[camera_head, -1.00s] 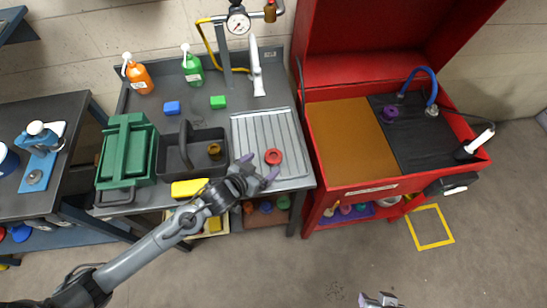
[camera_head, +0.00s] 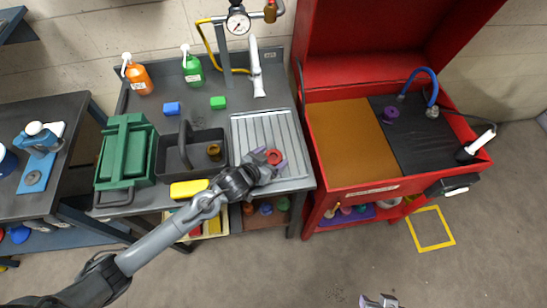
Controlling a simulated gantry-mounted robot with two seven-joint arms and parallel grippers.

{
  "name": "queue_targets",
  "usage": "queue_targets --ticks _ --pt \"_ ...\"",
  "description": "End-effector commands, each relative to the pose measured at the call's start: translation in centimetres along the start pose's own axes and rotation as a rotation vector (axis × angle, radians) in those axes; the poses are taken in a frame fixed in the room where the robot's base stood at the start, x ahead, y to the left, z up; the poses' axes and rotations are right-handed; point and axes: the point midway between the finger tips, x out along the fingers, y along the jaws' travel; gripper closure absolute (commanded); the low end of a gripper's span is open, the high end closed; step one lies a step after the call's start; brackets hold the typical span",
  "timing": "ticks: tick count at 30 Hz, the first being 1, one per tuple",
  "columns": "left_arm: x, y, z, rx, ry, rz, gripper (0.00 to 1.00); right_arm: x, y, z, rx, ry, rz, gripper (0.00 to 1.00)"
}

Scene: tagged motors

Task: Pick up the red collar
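The red collar (camera_head: 273,157) is a small ring lying on the grooved grey tray (camera_head: 249,131) at the right of the grey workbench. My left gripper (camera_head: 270,160) is at the collar, with its two fingers spread apart, one on each side of it. Whether the fingers touch the collar cannot be seen. The gripper's body covers the tray's near left part. My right gripper (camera_head: 380,301) shows only partly at the bottom edge, far from the collar; its finger state is unclear.
A black caddy (camera_head: 170,163) with a brown ring in it stands left of the tray, with a yellow block (camera_head: 189,189) in front. A green toolbox (camera_head: 126,151) is further left. The red wash station (camera_head: 357,191) stands close on the right.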

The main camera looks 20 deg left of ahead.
Motion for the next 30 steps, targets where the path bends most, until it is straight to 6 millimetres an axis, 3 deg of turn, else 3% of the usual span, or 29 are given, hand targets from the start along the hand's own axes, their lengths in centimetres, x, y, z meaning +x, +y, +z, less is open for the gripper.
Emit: queue_targets --ticks 2,12,23,30 --pt "0.0 0.0 0.0 0.0 0.0 0.0 0.29 0.0 0.0 0.0 0.001 0.0 -0.001 0.57" --pt "0.0 0.0 0.0 0.0 0.0 -0.001 0.81 0.0 0.0 0.0 0.0 0.0 -0.001 0.57" --pt "-0.2 -0.1 -0.4 -0.001 0.003 -0.001 0.83 -0.1 0.2 0.1 -0.008 -0.002 0.006 0.57" --pt "-1.2 0.0 -2.3 -0.001 0.005 0.0 0.83 -0.5 0.2 -0.1 -0.009 -0.002 0.006 0.57"
